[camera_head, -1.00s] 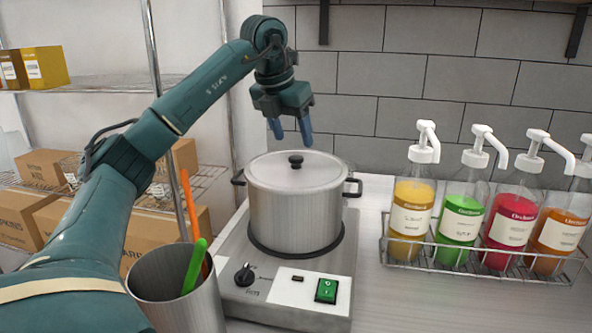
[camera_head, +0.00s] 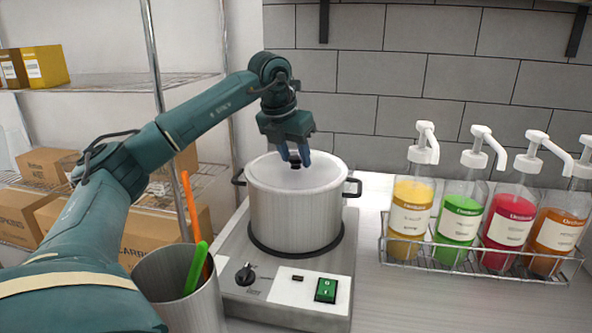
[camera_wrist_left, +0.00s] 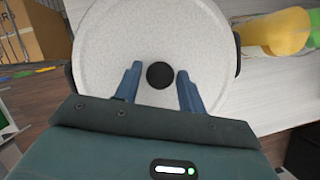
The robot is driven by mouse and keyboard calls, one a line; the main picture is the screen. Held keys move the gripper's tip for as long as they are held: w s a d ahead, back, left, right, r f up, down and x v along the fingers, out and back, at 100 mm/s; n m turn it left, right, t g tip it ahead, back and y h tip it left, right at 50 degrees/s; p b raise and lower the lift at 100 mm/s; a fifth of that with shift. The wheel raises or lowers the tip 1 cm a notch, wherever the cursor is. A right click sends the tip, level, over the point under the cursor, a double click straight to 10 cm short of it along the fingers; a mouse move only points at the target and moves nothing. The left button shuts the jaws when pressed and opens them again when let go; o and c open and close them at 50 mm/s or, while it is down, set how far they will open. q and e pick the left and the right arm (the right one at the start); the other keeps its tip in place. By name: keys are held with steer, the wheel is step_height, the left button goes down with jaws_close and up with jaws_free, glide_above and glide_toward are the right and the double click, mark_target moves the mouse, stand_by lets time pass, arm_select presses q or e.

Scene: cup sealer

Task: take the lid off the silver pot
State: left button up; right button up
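The silver pot (camera_head: 292,215) stands on a hot plate, with its lid (camera_head: 322,172) on top. My left gripper (camera_head: 294,163) points down over the middle of the lid, its blue fingers hiding most of the black knob in the head view. In the left wrist view the black knob (camera_wrist_left: 160,75) lies between the two fingertips of the left gripper (camera_wrist_left: 155,80), with a gap on each side. The left gripper is open. The lid (camera_wrist_left: 155,25) fills much of that view. My right gripper is not in view.
The hot plate (camera_head: 262,267) has a dial and a green switch. A metal cup (camera_head: 180,290) with orange and green utensils stands at its front left. A wire rack (camera_head: 470,262) of several pump bottles stands right. Shelves with boxes (camera_head: 155,235) are left.

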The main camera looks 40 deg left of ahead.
arm_select(q)
steer(key=c, duration=0.8)
steer(key=shift+r, duration=0.1)
